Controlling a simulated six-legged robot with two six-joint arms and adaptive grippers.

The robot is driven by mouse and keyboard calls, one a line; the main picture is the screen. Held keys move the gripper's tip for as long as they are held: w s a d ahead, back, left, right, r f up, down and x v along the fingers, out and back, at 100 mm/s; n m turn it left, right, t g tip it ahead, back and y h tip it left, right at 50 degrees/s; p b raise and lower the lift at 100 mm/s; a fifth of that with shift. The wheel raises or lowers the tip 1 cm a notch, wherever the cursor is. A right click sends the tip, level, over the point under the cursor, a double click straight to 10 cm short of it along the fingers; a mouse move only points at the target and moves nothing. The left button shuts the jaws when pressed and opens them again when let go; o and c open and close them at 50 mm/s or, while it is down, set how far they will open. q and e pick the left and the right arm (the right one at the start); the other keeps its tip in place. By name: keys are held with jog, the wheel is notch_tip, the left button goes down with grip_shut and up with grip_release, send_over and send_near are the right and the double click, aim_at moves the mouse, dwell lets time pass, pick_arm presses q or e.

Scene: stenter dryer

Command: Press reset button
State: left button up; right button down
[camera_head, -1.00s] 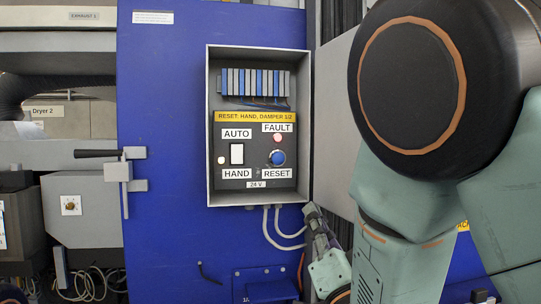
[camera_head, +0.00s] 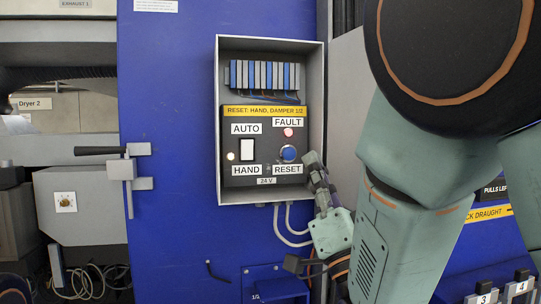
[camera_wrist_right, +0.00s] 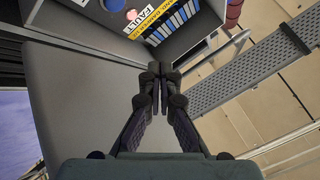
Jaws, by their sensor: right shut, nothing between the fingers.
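The blue round reset button (camera_head: 288,153) sits above the RESET label on the dark panel of an open grey control box (camera_head: 220,120). It also shows in the right wrist view (camera_wrist_right: 113,4), at the top edge. A red fault lamp (camera_head: 288,132) is lit above it. A white AUTO/HAND switch (camera_head: 247,150) is to its left. My right gripper (camera_head: 311,160) is shut and empty, at the box's lower right edge, right of the button and apart from it in the picture. Its shut fingertips show in the right wrist view (camera_wrist_right: 156,72). My left gripper is not in view.
The box's grey door (camera_head: 345,110) stands open on the right, beside my right arm. A blue cabinet panel (camera_head: 170,220) surrounds the box. A dark handle (camera_head: 100,151) sticks out at the left. White cables (camera_head: 290,235) hang below the box.

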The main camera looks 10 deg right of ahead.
aim_at(289, 154)
jog(key=w, duration=0.8)
jog(key=shift+w+d+f, duration=0.1)
jog(key=shift+w, duration=0.3)
jog(key=shift+a, duration=0.25)
jog(key=shift+d, duration=0.15)
